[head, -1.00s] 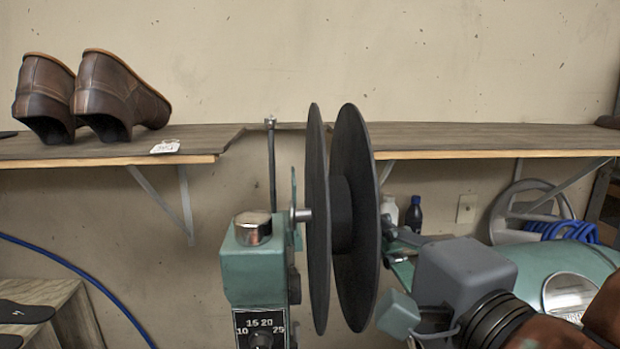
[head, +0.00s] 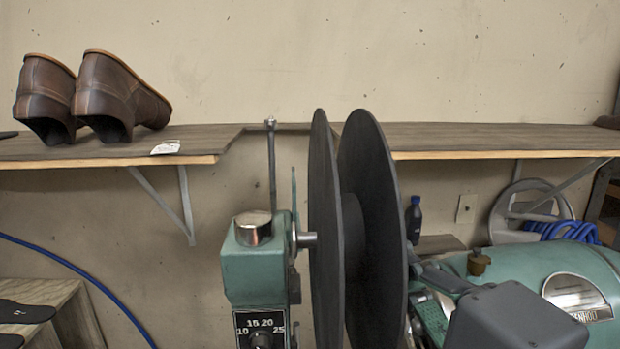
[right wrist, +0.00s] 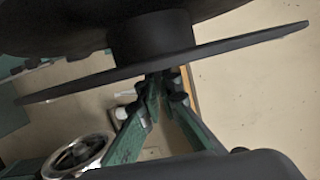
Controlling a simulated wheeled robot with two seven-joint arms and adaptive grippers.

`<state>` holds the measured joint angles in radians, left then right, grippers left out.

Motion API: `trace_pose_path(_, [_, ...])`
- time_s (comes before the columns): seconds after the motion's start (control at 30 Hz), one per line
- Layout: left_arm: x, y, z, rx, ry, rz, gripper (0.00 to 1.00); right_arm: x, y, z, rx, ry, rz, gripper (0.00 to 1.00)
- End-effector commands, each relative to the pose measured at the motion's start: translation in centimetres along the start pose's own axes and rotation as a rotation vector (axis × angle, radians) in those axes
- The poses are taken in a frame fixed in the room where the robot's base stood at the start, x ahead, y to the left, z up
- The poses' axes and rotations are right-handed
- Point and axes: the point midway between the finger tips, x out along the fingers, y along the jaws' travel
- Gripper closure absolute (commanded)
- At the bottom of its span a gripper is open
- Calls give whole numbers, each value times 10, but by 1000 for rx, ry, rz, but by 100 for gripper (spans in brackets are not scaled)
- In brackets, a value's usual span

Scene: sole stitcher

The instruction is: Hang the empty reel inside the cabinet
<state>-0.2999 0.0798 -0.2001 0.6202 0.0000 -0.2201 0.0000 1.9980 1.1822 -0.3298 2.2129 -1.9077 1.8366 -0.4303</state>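The empty reel, two large black discs on a black hub (head: 356,235), stands on edge at the centre of the head view. My right gripper (head: 412,262) is at its right side, partly hidden by the right disc. In the right wrist view the reel (right wrist: 150,42) fills the top, and the green fingers of the gripper (right wrist: 160,85) converge against its outer face; they look shut on it. My left gripper and the cabinet are not in view.
The green stitcher head (head: 252,275) with a dial stands just left of the reel, with a thin upright rod (head: 271,165) behind it. A wooden wall shelf (head: 480,137) runs behind, with brown shoes (head: 105,95) at left. A blue bottle (head: 414,220) is at right.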

Motion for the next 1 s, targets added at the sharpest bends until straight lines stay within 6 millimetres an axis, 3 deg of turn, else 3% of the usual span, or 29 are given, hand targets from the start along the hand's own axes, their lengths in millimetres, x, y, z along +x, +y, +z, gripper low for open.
trace_pose_path(0.7, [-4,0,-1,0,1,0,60,-47,-2,12,0,-2,-5,100])
trace_pose_path(1.0, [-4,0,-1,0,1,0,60,-56,-1,14,1,-1,-4,100])
